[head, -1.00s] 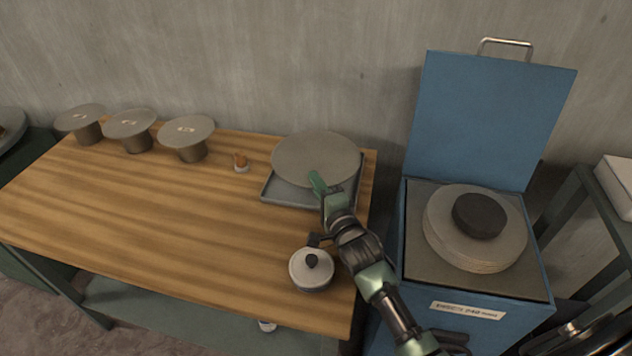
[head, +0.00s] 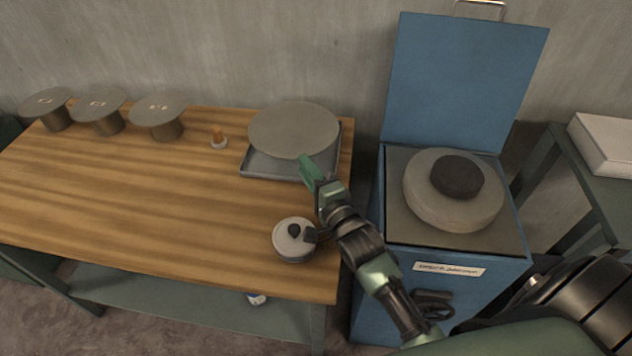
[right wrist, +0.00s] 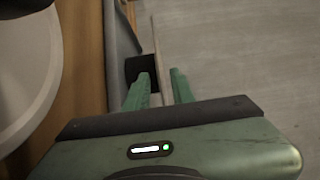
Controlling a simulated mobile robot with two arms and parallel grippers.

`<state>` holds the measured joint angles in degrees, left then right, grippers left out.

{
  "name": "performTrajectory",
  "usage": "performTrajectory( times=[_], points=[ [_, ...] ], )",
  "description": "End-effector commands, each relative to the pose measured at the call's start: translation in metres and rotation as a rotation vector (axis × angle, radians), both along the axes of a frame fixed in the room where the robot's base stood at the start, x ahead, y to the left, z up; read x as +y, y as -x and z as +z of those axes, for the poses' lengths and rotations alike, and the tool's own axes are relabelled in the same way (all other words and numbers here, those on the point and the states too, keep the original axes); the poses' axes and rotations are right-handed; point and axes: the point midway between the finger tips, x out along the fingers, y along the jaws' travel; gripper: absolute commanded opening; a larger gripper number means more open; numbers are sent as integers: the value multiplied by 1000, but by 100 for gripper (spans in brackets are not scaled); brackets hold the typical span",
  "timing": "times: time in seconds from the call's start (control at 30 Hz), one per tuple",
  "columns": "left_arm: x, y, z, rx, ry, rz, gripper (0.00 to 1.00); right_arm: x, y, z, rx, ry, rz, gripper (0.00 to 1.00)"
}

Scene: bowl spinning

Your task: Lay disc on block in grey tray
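A large grey disc (head: 293,128) lies about level above the grey tray (head: 262,166) at the table's right end. The block under it is hidden in the head view; a dark block (right wrist: 138,68) shows beside the disc's thin edge (right wrist: 160,55) in the right wrist view. My right gripper (head: 305,164) is at the disc's near rim. In the right wrist view its two green fingers (right wrist: 160,85) are apart, one on each side of the rim, with a visible gap to the disc on the block's side. My left gripper is out of view.
A lidded pot (head: 293,242) stands close to my right forearm. The table's middle is clear.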

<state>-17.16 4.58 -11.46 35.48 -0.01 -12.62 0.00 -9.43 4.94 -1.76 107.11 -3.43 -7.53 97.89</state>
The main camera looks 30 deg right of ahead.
Motion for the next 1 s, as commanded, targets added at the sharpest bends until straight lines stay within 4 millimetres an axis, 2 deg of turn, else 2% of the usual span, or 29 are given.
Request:
performTrajectory(
  times=[0.1, 0.33, 1.0],
  points=[
    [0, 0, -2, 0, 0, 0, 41, -1, 25, -2, 2, -1, 0, 24],
    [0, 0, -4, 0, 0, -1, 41, -2, 51, 0, -1, -1, 0, 24],
    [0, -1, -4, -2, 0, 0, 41, -2, 54, 0, -1, -1, 0, 24]
  ],
)
